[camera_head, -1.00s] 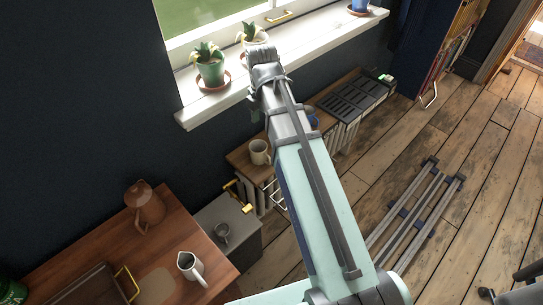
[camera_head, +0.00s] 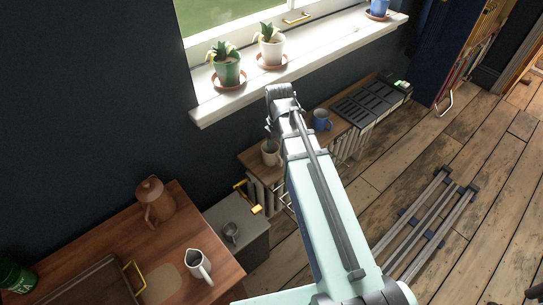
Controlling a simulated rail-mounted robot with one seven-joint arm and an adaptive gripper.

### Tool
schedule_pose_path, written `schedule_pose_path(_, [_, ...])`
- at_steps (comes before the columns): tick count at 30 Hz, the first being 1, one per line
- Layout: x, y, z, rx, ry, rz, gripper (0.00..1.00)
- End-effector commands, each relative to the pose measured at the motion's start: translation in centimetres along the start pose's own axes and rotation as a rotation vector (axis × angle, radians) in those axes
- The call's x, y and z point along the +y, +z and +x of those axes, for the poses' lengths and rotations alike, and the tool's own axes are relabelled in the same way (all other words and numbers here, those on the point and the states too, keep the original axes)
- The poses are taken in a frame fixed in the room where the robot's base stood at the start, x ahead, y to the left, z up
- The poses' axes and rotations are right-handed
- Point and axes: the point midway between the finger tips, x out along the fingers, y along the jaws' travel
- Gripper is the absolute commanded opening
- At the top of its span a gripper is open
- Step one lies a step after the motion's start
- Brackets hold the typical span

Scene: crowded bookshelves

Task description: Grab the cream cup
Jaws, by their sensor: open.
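The cream cup (camera_head: 270,154) stands upright on the low wooden shelf top below the window, just left of my arm in the picture. Its right side is close to the arm's outline. My gripper (camera_head: 281,92) is at the far end of the arm, above the cup in the picture and apart from it. It is open, with nothing seen in it; its fingers are small and seen mostly from behind.
A blue mug (camera_head: 321,119) stands right of my arm on the shelf top (camera_head: 252,161), near a dark rack (camera_head: 368,103). Potted plants line the windowsill (camera_head: 300,70) behind. A white pitcher (camera_head: 197,268) and a brown pot (camera_head: 153,201) stand on the table (camera_head: 213,250).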

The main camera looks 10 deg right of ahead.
Motion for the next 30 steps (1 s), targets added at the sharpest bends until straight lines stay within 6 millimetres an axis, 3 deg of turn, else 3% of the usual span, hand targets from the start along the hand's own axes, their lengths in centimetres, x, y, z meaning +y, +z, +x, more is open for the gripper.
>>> schedule_pose_path(7, [-0.2, 0.0, 1.1, 0.0, -0.001, 0.0, 0.68])
schedule_pose_path(18, [-0.6, 0.0, 5.2, 0.001, -0.001, 0.0, 0.68])
schedule_pose_path(25, [-0.5, 0.0, 5.3, 0.0, 0.0, 0.0, 0.68])
schedule_pose_path(26, [-0.5, 0.0, 5.3, 0.0, 0.0, 0.0, 0.65])
schedule_pose_path(30, [-0.5, 0.0, 5.3, 0.0, 0.0, 0.0, 0.15])
